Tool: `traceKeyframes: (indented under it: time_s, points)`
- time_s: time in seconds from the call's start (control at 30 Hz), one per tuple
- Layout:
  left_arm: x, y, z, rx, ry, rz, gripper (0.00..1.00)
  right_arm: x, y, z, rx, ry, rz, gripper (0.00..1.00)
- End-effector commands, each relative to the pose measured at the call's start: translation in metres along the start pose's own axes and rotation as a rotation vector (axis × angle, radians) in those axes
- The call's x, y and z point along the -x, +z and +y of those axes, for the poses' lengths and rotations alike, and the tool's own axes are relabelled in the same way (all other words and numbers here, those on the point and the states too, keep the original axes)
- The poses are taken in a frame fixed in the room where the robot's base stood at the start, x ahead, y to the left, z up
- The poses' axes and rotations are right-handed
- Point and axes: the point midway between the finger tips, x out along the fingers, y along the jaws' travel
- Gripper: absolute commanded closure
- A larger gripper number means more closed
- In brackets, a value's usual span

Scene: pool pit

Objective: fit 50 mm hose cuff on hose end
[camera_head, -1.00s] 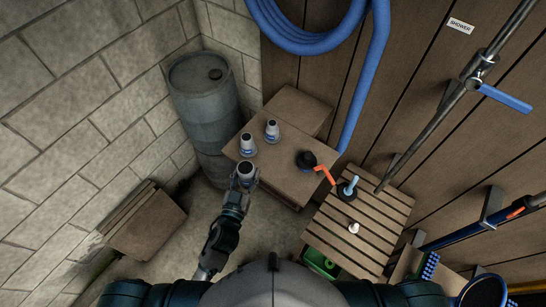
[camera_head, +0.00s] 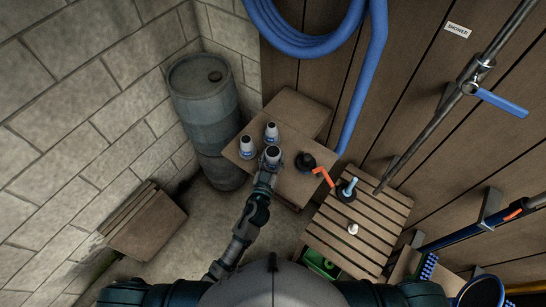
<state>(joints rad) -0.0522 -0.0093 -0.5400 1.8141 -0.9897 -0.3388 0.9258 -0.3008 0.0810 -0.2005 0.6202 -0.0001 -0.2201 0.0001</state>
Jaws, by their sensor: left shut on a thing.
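My left gripper (camera_head: 270,163) is shut on a hose cuff (camera_head: 273,153), a small pale piece with a dark top and a blue band. It holds this cuff over the wooden box. Two similar cuffs stand on the box, one at the left (camera_head: 245,146) and one farther back (camera_head: 271,132). The blue hose (camera_head: 360,90) hangs from the plank wall, its lower end near the box's right side, apart from the held cuff. I cannot tell the cuffs' sizes. My right gripper is out of view.
The wooden box (camera_head: 297,186) also carries a black round fitting (camera_head: 305,161) with an orange handle (camera_head: 324,176). A slatted stand (camera_head: 340,238) with small items is to the right. A grey barrel (camera_head: 207,110) stands at the left. A metal pipe (camera_head: 425,130) slants across the right.

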Motion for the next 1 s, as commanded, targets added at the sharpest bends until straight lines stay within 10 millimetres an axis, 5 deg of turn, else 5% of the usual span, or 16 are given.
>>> traceKeyframes:
  time_s: [0.27, 0.3, 0.37, 0.8, 1.0]
  points:
    - [0.000, 0.005, 0.000, 0.000, 0.000, 0.000, 0.84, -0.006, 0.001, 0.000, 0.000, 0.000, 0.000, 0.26]
    - [0.000, 0.004, 0.000, 0.000, 0.000, 0.000, 0.38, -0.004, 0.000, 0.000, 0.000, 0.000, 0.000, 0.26]
    - [0.000, 0.003, 0.000, 0.000, 0.000, 0.000, 0.23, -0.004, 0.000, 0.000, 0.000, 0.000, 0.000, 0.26]
    - [0.000, 0.003, -0.001, -0.004, 0.001, -0.001, 0.23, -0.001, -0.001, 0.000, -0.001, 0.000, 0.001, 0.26]
    - [0.042, 0.014, 0.004, 0.006, 0.000, -0.004, 0.23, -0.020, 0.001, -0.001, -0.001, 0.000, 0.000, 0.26]
